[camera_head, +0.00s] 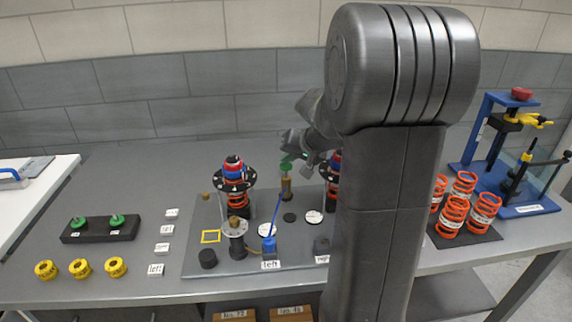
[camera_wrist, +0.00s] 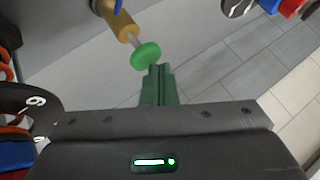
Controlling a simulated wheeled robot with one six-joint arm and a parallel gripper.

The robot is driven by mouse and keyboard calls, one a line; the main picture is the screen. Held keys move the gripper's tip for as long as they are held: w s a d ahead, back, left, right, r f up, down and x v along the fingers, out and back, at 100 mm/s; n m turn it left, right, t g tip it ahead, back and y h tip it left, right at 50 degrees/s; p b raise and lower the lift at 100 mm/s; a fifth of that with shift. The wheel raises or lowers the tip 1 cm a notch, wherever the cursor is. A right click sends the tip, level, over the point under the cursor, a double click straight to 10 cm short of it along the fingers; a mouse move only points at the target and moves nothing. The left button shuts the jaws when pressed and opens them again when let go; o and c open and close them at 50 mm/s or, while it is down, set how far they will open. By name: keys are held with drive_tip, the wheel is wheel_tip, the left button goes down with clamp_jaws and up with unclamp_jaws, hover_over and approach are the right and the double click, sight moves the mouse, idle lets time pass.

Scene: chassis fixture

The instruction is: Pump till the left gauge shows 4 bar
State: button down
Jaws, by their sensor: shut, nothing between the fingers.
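My gripper (camera_head: 288,157) is shut and empty; its dark green fingers also show in the wrist view (camera_wrist: 158,84). A round green knob (camera_wrist: 146,55) on a thin rod tops a brass cylinder (camera_wrist: 123,32). The knob is close by the fingertips, and I cannot tell whether they touch it. In the head view the brass cylinder (camera_head: 286,188) stands upright at the back of the grey plate. A blue block (camera_head: 269,246) with a slanted blue lever (camera_head: 276,212) stands behind the "left" label (camera_head: 270,265). White round faces, left (camera_head: 267,230) and right (camera_head: 313,217), look like gauges; their readings are too small.
A strut with a red spring (camera_head: 237,198) stands left of the brass cylinder; another is partly hidden by my arm. Several red springs (camera_head: 450,215) and a blue press (camera_head: 500,150) are at right. Yellow rings (camera_head: 80,267) and a black holder (camera_head: 100,229) lie at left.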

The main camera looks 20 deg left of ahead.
sight(289, 166)
drive_tip(key=shift+f+b, duration=0.95)
idle(0.6)
drive_tip(key=shift+r, duration=0.15)
idle(0.3)
drive_tip(key=shift+r+p, duration=1)
drive_tip(key=shift+r, duration=0.6)
drive_tip(key=shift+r+p, duration=1.65)
drive_tip(key=shift+r, duration=0.85)
drive_tip(key=shift+f, duration=0.1)
drive_tip(key=shift+f+b, duration=0.65)
drive_tip(key=shift+f, duration=0.4)
drive_tip(key=shift+r+p, duration=0.15)
drive_tip(key=shift+p, duration=1.4)
